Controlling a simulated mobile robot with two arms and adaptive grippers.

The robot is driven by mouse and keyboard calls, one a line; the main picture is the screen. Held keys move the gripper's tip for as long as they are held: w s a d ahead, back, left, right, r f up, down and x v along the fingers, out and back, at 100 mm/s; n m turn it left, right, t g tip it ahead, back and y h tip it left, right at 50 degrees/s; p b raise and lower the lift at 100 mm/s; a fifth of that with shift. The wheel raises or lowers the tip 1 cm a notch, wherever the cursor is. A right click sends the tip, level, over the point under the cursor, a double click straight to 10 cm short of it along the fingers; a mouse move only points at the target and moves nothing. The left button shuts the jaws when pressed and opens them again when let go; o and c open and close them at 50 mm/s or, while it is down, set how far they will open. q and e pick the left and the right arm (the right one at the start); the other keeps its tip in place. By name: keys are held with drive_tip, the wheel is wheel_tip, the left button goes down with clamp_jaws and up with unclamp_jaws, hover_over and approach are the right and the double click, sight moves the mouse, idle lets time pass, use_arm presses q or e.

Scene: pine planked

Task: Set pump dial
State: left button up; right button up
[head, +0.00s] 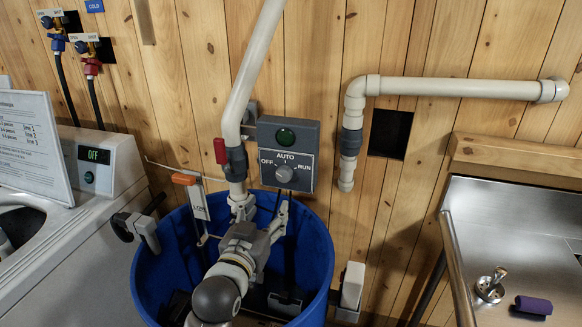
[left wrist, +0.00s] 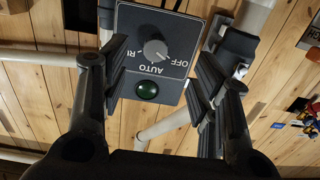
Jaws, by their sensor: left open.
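The pump control box (head: 263,140) is a grey panel on the plank wall with a green lamp (head: 286,136) above a round grey dial (head: 284,175). Labels OFF, AUTO and RUN run left to right over the dial. The dial's pointer mark is too small to read surely. My left gripper (head: 262,214) is below the box, apart from the dial, with its fingers spread. In the left wrist view the dial (left wrist: 155,50) shows upside down between the open, empty fingers of the left gripper (left wrist: 160,85). My right gripper is not in view.
A blue tub (head: 318,250) stands below the box. A white pipe (head: 252,70) with a red-handled valve (head: 220,151) runs close left of the box. A washer (head: 100,160) stands left, a steel sink counter (head: 530,225) right. The wall right of the box is clear up to another pipe.

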sight(282, 178)
use_arm(q)
drive_tip(key=x, duration=0.3)
drive_tip(key=r+p+x, duration=0.1)
drive_tip(key=x, duration=0.2)
drive_tip(key=r+p+x, duration=0.1)
drive_tip(key=x, duration=0.2)
drive_tip(key=shift+w+d, duration=0.15)
drive_tip(key=shift+w, duration=0.1)
drive_tip(key=shift+w+d, duration=0.15)
drive_tip(key=shift+w, duration=0.25)
drive_tip(key=c, duration=0.5)
drive_tip(key=shift+f, duration=0.1)
drive_tip(key=c, duration=0.5)
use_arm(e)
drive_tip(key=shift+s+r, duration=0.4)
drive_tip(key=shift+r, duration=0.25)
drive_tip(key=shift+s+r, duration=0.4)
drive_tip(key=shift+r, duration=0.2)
